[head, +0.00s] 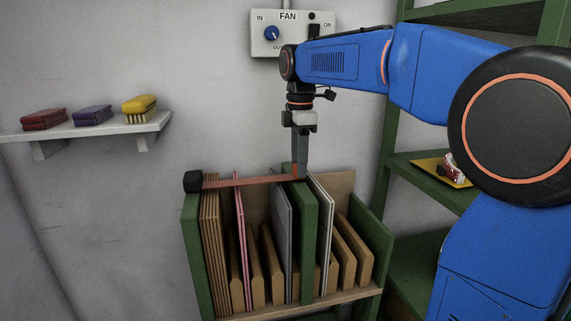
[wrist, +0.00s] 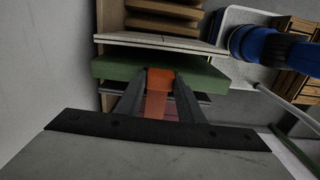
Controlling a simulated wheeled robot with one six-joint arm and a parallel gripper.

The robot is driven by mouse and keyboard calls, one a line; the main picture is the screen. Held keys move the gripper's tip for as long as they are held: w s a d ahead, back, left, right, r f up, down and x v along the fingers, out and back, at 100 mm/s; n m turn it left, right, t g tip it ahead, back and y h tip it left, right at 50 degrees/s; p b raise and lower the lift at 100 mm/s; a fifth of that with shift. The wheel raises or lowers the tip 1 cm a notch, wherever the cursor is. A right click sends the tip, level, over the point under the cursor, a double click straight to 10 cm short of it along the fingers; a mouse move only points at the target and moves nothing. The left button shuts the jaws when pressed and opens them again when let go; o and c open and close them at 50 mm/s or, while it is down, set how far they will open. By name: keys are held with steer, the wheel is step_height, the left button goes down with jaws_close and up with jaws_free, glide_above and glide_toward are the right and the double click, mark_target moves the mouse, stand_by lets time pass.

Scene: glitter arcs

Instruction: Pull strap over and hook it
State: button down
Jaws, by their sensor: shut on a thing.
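An orange-red strap (head: 250,181) runs from a black block (head: 193,181) at the rack's top left corner across the tops of the upright boards. My gripper (head: 299,173) points down over the rack's green middle divider and is shut on the strap's right end. In the wrist view the strap's orange end (wrist: 160,80) lies between the fingertips, over the green divider (wrist: 215,76). A hook for the strap cannot be made out. The green rack (head: 191,240) holds brown, pink and grey boards on the left side.
A grey-white panel (head: 320,215) and wooden slats stand right of the divider. A wall shelf (head: 90,129) at left holds several brushes or blocks. A fan control box (head: 290,33) is on the wall behind my arm. Green shelving with a yellow tray (head: 432,167) stands at right.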

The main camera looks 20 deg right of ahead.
steer(key=shift+d, duration=0.2)
steer(key=c, duration=1.2)
jaws_free()
steer(key=shift+d, duration=0.1)
step_height(320, 180, up, 18)
steer(key=shift+f, duration=0.25)
steer(key=s+d+f+m+t, duration=0.2)
steer(key=s+f+m, duration=0.6)
steer(key=s+f, duration=0.6)
steer(key=s+d+f+m+t, duration=0.2)
steer(key=s+f+m, duration=0.7)
steer(key=s+f, duration=0.6)
step_height(320, 180, down, 8)
steer(key=shift+s+d+r+m+t, duration=0.2)
steer(key=shift+d+r+m+t, duration=0.15)
steer(key=shift+d, duration=0.35)
